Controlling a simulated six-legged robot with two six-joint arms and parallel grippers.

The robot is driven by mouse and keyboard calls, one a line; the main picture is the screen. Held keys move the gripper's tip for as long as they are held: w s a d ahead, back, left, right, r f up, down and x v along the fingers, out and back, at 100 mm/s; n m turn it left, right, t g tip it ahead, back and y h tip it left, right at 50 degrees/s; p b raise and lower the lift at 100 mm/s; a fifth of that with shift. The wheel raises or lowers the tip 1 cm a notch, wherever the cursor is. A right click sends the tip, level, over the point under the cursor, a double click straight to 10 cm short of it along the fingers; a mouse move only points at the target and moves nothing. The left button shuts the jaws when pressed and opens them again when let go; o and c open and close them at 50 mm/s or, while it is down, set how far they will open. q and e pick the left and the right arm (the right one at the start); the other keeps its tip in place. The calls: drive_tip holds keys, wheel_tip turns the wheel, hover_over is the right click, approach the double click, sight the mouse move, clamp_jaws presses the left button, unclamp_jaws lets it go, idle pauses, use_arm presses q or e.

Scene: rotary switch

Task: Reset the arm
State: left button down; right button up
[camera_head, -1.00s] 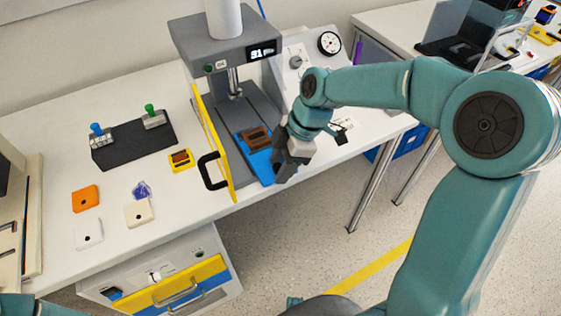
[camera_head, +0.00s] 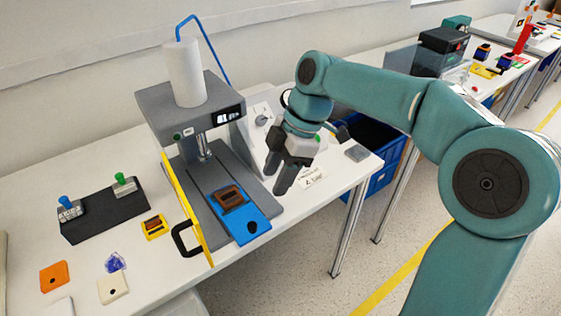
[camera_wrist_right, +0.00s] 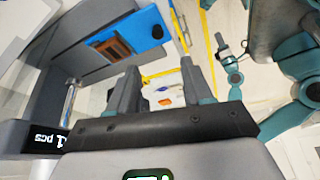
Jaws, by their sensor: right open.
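My right gripper (camera_head: 279,176) is open and empty, fingers pointing down, in front of the panel at the right side of the grey press. In the right wrist view its two fingers (camera_wrist_right: 161,84) stand apart with nothing between them. A white panel (camera_head: 257,108) with a grey rotary knob (camera_head: 262,120) is partly hidden behind my right wrist. The grey press (camera_head: 196,112) holds a blue plate (camera_head: 240,220) with a brown block (camera_head: 229,199). My left gripper is not in the head view; in the right wrist view a teal arm (camera_wrist_right: 232,78) shows, its gripper too small to read.
The press's yellow guard (camera_head: 186,205) with black handle stands at its left. A dark block (camera_head: 103,215) with blue and green knobs and a yellow part (camera_head: 154,227) lie left. A blue bin (camera_head: 375,150) is beyond the table's right edge.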

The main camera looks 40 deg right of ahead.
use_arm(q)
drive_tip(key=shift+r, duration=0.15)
use_arm(e)
drive_tip(key=shift+v, duration=0.9)
